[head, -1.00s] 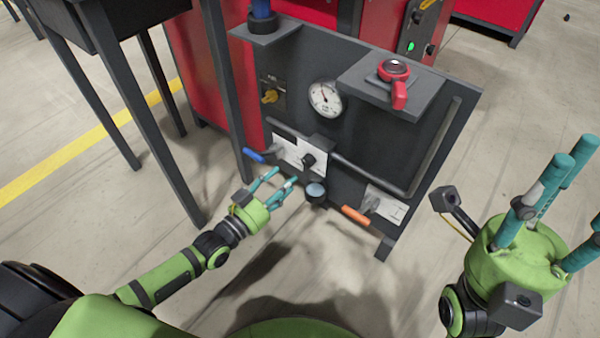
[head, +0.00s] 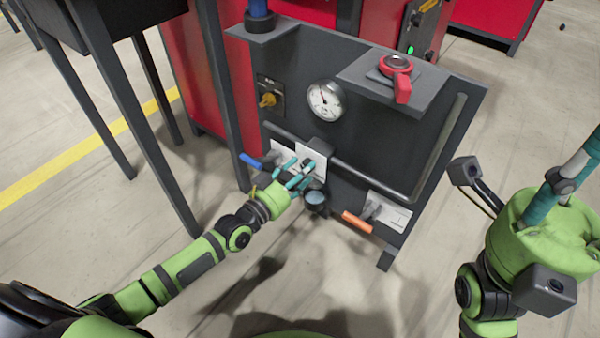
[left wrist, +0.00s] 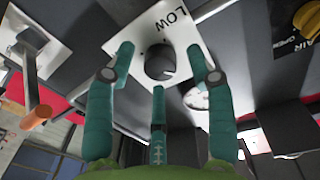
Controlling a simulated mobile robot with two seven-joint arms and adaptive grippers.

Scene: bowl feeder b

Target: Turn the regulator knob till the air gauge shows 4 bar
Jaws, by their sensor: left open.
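The dark round regulator knob (head: 308,163) sits on a white plate on the front of the dark panel. In the left wrist view the knob (left wrist: 160,62) lies between the spread teal fingers, beside the word LOW. My left gripper (head: 298,173) is open, its fingertips around or just short of the knob; contact cannot be told. The round white air gauge (head: 325,100) is above the knob; its needle is too small to read surely. My right gripper (head: 562,185) is at the right edge, away from the panel, its fingers partly cut off.
A yellow valve handle (head: 267,101) is left of the gauge. A blue-handled lever (head: 250,160) and an orange-handled lever (head: 357,221) flank the knob. A grey bar (head: 370,176) runs across the panel. A red knob (head: 397,66) tops the shelf. A dark table leg (head: 222,90) stands left.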

